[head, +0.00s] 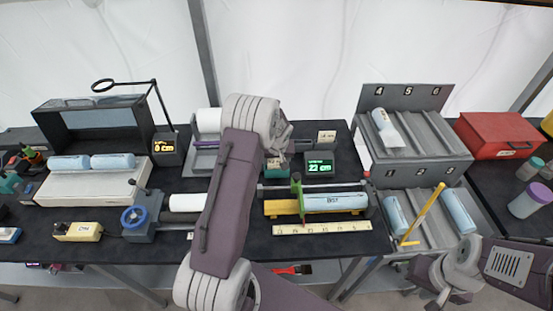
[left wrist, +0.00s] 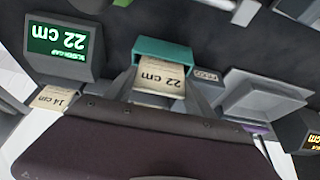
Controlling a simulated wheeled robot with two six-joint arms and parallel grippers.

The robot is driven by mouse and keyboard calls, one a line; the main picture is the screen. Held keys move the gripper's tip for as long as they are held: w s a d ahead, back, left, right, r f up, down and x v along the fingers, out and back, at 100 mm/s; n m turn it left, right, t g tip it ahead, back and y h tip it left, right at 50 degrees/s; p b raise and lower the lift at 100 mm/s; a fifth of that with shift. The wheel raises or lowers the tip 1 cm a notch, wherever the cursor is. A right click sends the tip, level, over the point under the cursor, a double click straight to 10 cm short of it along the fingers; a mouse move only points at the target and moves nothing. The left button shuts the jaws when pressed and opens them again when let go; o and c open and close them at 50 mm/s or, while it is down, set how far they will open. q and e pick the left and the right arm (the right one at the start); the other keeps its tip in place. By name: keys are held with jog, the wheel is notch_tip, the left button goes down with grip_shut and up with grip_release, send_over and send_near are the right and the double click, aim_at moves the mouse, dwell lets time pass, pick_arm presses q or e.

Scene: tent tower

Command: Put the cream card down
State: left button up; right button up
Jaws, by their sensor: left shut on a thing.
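The cream card (left wrist: 160,80), marked 22 cm, is between the fingers of my left gripper (left wrist: 164,92) in the left wrist view. The gripper is shut on it. The card's far end is at a teal holder (left wrist: 163,51); I cannot tell whether it rests in it. In the head view my left arm hides most of the card, and the teal holder (head: 277,172) shows beside the wrist. A second cream card (left wrist: 54,97), marked 14 cm, lies by the display. My right gripper (head: 432,283) is at the lower right, its fingers unclear.
A display (head: 319,166) reading 22 cm stands right of the teal holder. A clamp fixture (head: 297,195) with a blue roll and a ruler (head: 322,228) are in front. A grey rack (head: 420,150) and red box (head: 497,135) stand at the right.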

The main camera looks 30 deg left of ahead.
pick_arm(q)
jog(key=shift+d+f, duration=0.1)
jog(key=o, duration=1.3)
jog(key=shift+s+r, duration=0.1)
jog(key=shift+r, duration=0.5)
jog(key=v, duration=1.1)
jog(key=s+d+f+m+g, duration=0.1)
jog(key=s+d+m, duration=0.1)
jog(key=s+d, duration=0.2)
jog(key=s+d+f+m+h, duration=0.1)
jog(key=s+d, duration=0.3)
jog(key=s, duration=0.6)
jog(key=s+d+f+m+g+h+b, duration=0.1)
jog(key=s+d+f+m, duration=0.1)
jog(key=s+d, duration=0.3)
jog(key=shift+s+d+f+m+g, duration=0.15)
jog(key=shift+s+m, duration=0.15)
jog(key=shift+s, duration=0.4)
jog(key=shift+s+a+m+g, duration=0.15)
jog(key=shift+s+m, duration=0.15)
jog(key=shift+s, duration=0.35)
jog(key=shift+s+d, duration=0.1)
jog(key=shift+d, duration=0.05)
